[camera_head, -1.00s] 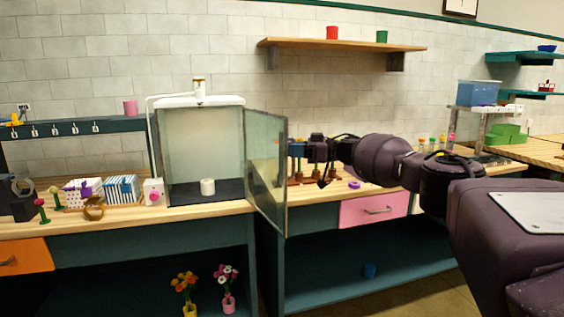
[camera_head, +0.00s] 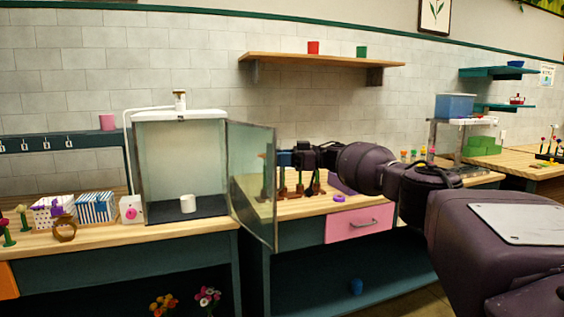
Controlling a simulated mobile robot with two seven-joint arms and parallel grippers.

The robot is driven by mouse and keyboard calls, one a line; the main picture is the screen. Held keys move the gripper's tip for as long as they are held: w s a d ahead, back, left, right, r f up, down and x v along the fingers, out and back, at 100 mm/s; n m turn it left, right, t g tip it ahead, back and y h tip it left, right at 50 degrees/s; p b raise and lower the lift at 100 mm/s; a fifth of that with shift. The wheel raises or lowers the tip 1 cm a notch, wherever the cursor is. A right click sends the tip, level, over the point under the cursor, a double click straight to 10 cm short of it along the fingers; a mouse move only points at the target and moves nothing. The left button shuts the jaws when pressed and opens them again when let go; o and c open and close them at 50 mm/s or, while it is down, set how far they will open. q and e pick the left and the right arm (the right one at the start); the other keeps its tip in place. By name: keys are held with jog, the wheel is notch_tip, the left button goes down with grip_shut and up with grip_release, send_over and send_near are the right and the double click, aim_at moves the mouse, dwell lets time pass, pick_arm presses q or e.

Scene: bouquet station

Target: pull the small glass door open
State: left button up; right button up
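The small glass door (camera_head: 251,180) stands swung wide open on the right side of the glass cabinet (camera_head: 181,165), sticking out past the table's front edge. A white cup-like object (camera_head: 188,203) stands inside on the dark floor of the cabinet. My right gripper (camera_head: 283,160) is just right of the door, at the height of its upper half. Its fingertips are small and partly hidden near the door's edge, so I cannot tell whether they are open or touch the glass. My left gripper is out of view.
A wooden shelf (camera_head: 330,59) with a red cup (camera_head: 313,47) and a green cup (camera_head: 362,52) hangs above. A pink drawer (camera_head: 358,223) is under the table on the right. A white box with a pink dot (camera_head: 131,209) stands left of the cabinet.

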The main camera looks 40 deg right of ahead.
jog(key=shift+o, duration=0.3)
jog(key=shift+f, duration=0.1)
jog(key=shift+s+d+f, duration=0.2)
jog(key=shift+d, duration=0.05)
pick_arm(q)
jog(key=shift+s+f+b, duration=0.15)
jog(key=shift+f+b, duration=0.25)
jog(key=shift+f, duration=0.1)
pick_arm(e)
jog(key=v, duration=1)
jog(key=shift+s+d, duration=0.15)
jog(key=shift+d, duration=0.05)
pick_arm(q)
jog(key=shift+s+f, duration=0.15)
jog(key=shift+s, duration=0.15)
pick_arm(e)
jog(key=shift+r, duration=0.15)
